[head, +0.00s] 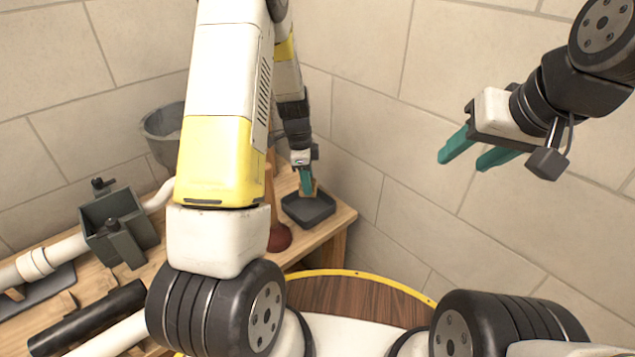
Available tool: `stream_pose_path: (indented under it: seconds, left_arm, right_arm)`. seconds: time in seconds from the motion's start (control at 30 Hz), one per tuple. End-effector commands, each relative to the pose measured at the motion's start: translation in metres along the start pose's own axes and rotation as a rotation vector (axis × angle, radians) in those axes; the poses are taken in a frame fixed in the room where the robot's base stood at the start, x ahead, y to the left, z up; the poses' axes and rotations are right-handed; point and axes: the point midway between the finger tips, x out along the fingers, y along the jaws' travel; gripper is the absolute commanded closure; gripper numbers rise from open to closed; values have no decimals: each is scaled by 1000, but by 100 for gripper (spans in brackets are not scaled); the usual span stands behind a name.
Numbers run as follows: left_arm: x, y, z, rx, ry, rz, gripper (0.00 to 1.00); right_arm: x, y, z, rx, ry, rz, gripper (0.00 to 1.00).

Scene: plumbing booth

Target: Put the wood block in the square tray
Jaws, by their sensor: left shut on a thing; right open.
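The square tray (309,211) is dark grey and sits near the right end of the wooden bench. My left gripper (306,190), with teal fingers, points down over the tray's back part. It is shut on the wood block (315,189), a small tan piece mostly hidden by the fingers. I cannot tell whether the block touches the tray floor. My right gripper (479,154) is open and empty, raised at the upper right in front of the tiled wall.
The bench (338,219) also holds a grey clamp-like box (115,225), white pipes (50,258), a black tube (88,318) and a plunger (279,238) beside the tray. A grey bucket (160,128) stands at the back. Tiled walls close in behind and right.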

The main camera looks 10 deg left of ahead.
Motion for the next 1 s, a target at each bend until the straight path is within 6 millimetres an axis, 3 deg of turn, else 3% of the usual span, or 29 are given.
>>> stream_pose_path:
  seconds: [0.5, 0.87, 0.9, 1.0]
  left_arm:
    - [60, 1, 7, -3, -1, 1, 100]
    - [63, 0, 8, -3, -1, -1, 100]
    - [63, 0, 8, -2, -1, -1, 66]
    - [63, 0, 8, -2, -1, -1, 48]
  right_arm:
    - [0, 0, 0, 0, 0, 0, 51]
    - [0, 0, 0, 0, 0, 0, 51]
    - [0, 0, 0, 0, 0, 0, 51]
    - [0, 0, 0, 0, 0, 0, 51]
